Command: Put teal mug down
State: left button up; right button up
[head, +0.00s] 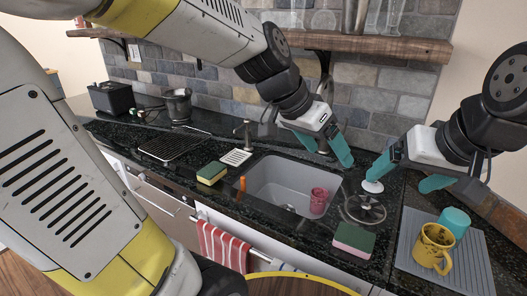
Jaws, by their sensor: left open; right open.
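The teal mug (454,222) rests on the grey ribbed mat (462,268) at the right, just behind a yellow mug (434,249) that hides part of it. No handle of the teal mug shows clearly. My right gripper (402,180) is open and empty, above the counter behind and to the left of the teal mug, apart from it. My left gripper (332,156) is open and empty above the back right of the sink.
The grey sink (268,184) holds a pink cup (318,201). A pink-and-green sponge (353,240) and a round metal piece (364,209) lie between sink and mat. A white knob-like thing (372,187) is under my right fingertip. A wooden shelf (370,45) overhangs.

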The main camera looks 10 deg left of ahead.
pick_arm(q)
jog(key=s+a+n+t+y, duration=0.2)
jog(key=s+a+n, duration=0.5)
jog(key=a, duration=0.7)
jog(key=shift+s+a+y, duration=0.2)
jog(key=shift+y, duration=0.7)
